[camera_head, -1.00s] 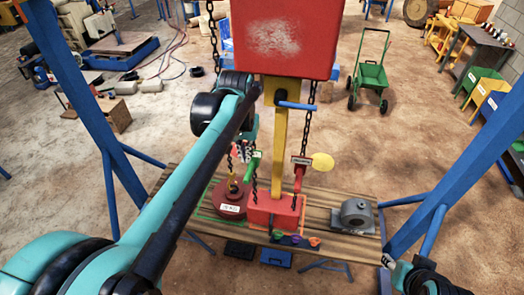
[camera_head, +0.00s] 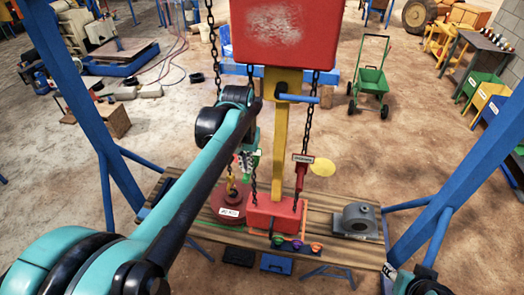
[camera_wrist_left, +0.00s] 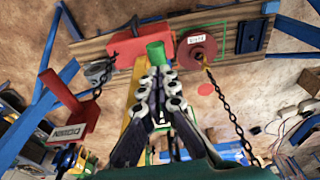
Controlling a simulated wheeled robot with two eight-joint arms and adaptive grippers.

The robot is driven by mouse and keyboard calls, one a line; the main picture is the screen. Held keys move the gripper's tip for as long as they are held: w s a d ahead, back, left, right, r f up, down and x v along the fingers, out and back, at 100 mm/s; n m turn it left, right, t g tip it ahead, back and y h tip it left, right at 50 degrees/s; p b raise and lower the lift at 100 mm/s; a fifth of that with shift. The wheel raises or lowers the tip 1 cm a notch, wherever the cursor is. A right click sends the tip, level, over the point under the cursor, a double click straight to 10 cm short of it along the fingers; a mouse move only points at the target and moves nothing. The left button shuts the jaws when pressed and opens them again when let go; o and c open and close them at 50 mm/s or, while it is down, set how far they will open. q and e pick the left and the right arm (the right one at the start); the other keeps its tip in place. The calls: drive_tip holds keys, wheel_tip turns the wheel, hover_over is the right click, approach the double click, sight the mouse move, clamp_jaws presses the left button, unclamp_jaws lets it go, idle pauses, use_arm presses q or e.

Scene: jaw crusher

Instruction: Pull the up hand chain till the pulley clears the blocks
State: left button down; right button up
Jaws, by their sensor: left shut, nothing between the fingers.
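My left gripper (camera_head: 246,160) is at the end of the teal and black arm, close to the green handle (camera_head: 253,163) of a hand chain. In the left wrist view the left gripper (camera_wrist_left: 160,75) is shut and empty, its fingertips just below the green handle (camera_wrist_left: 156,52). A red handle (camera_head: 302,168) hangs on the right; its tag reads DOWN in the left wrist view (camera_wrist_left: 72,131). The red pulley (camera_head: 230,203), labelled, hangs under or rests below a yellow hook and chain at the bench's left; its contact with any blocks is unclear. My right gripper is not in view.
A large red housing (camera_head: 287,35) and yellow post (camera_head: 283,120) stand ahead. A red box (camera_head: 275,214) and grey machine part (camera_head: 356,219) sit on the wooden bench (camera_head: 330,252). Blue frame legs (camera_head: 85,110) flank the space. Open floor lies beyond.

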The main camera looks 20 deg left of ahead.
use_arm(q)
drive_tip(key=shift+f, duration=0.1)
drive_tip(key=shift+f+b, duration=5.7)
drive_tip(key=shift+f, duration=2)
drive_tip(key=s, duration=0.1)
drive_tip(key=s+p, duration=0.1)
drive_tip(key=s, duration=0.1)
drive_tip(key=s+d+r, duration=0.1)
drive_tip(key=s, duration=0.1)
drive_tip(key=shift+d+p, duration=0.1)
drive_tip(key=shift+p, duration=0.3)
drive_tip(key=s+r+p, duration=0.3)
drive_tip(key=r+p, duration=0.2)
drive_tip(key=shift+s+d, duration=0.4)
drive_tip(key=shift+d, duration=0.05)
